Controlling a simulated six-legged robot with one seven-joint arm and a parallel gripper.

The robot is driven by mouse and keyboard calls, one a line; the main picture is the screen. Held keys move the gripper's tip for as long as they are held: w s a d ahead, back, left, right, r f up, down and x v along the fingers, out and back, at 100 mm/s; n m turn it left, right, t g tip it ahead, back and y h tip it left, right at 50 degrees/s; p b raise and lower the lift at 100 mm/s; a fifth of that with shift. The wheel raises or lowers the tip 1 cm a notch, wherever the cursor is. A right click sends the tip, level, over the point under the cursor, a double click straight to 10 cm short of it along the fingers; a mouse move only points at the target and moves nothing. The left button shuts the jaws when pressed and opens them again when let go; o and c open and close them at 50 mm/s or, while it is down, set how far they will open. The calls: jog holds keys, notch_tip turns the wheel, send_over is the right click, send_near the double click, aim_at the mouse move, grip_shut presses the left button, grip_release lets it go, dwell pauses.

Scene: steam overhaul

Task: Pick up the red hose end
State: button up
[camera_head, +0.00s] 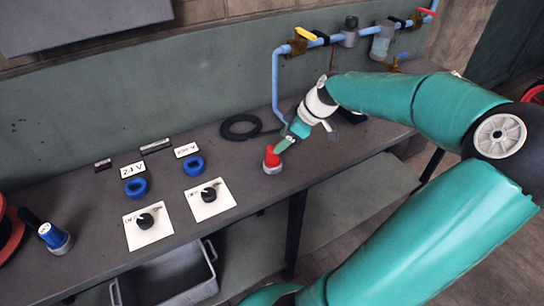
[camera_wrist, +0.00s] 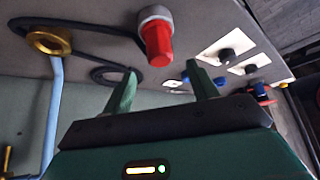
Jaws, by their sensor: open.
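The red hose end (camera_head: 272,160) is a red cylinder on a grey base, standing near the front edge of the grey bench. In the wrist view the red hose end (camera_wrist: 158,45) appears just beyond my fingertips, above the gap between them. My gripper (camera_head: 283,146) is right beside and slightly above it in the head view, and its far finger is hard to see there. In the wrist view my gripper (camera_wrist: 164,78) has its two green fingers spread apart with nothing between them.
A black hose coil (camera_head: 240,127) lies behind the red end. Blue pipes with valves (camera_head: 307,35) run along the back wall. Blue rings (camera_head: 194,166), white knob plates (camera_head: 211,199) and a blue connector (camera_head: 54,237) occupy the left bench. A grey bin (camera_head: 172,278) is below.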

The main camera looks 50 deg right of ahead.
aim_at(271, 147)
jog(key=x, duration=0.6)
jog(key=c, duration=1.2)
jog(key=shift+o, duration=0.2)
jog(key=shift+r, duration=0.1)
jog(key=shift+r, duration=0.5)
notch_tip(271, 147, up, 2)
jog(key=shift+r, duration=0.1)
jog(key=s+r, duration=0.9)
jog(key=s, duration=0.5)
jog(key=shift+a+r, duration=0.15)
jog(key=shift+r, duration=0.15)
